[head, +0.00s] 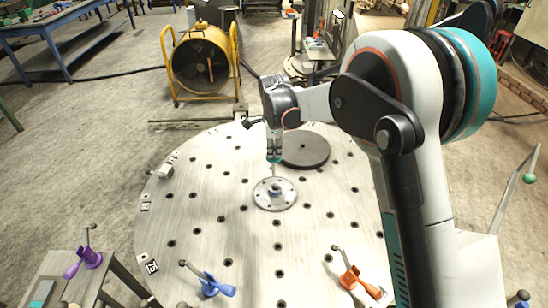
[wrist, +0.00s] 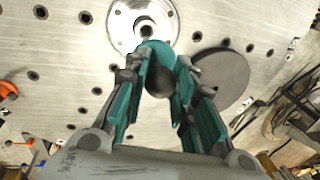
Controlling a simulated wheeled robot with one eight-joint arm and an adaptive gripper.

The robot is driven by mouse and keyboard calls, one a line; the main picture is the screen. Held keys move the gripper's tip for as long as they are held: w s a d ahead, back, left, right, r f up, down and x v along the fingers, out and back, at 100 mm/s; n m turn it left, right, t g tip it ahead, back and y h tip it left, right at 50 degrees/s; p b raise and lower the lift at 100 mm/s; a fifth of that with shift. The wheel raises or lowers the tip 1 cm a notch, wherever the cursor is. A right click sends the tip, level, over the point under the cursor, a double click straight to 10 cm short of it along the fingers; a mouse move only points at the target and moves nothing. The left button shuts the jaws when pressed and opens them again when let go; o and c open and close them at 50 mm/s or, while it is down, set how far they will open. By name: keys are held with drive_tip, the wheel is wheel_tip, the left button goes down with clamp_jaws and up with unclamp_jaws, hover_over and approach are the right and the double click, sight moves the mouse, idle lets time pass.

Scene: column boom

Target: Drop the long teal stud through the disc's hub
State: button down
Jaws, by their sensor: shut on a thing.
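The round metal disc (head: 262,197) lies flat on the round steel table, with its raised hub (head: 276,188) at the middle. In the wrist view the disc (wrist: 122,28) is at the top, and the hub's opening (wrist: 146,31) shows just beyond my fingertips. My gripper (head: 274,152) points down above the disc's far side. In the wrist view my gripper (wrist: 165,62) is shut on the teal stud (wrist: 155,46), whose teal end shows between the fingertips. The rest of the stud is partly hidden by the fingers. I cannot tell whether its lower end touches the hub.
A dark round plate (head: 305,151) lies just behind and right of the disc. The steel table (head: 215,185) has many holes. A yellow fan (head: 199,62) stands behind.

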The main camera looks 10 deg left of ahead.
drive_tip(key=shift+w+f, duration=0.15)
drive_tip(key=shift+w, duration=0.6)
drive_tip(key=shift+d+f, duration=0.1)
drive_tip(key=shift+f, duration=0.15)
wheel_tip(320, 180, down, 5)
drive_tip(key=b, duration=0.3)
drive_tip(key=shift+f, duration=0.2)
drive_tip(key=shift+s, duration=0.1)
wheel_tip(320, 180, down, 8)
drive_tip(key=b, duration=0.6)
drive_tip(key=shift+f, duration=0.2)
idle(5.0)
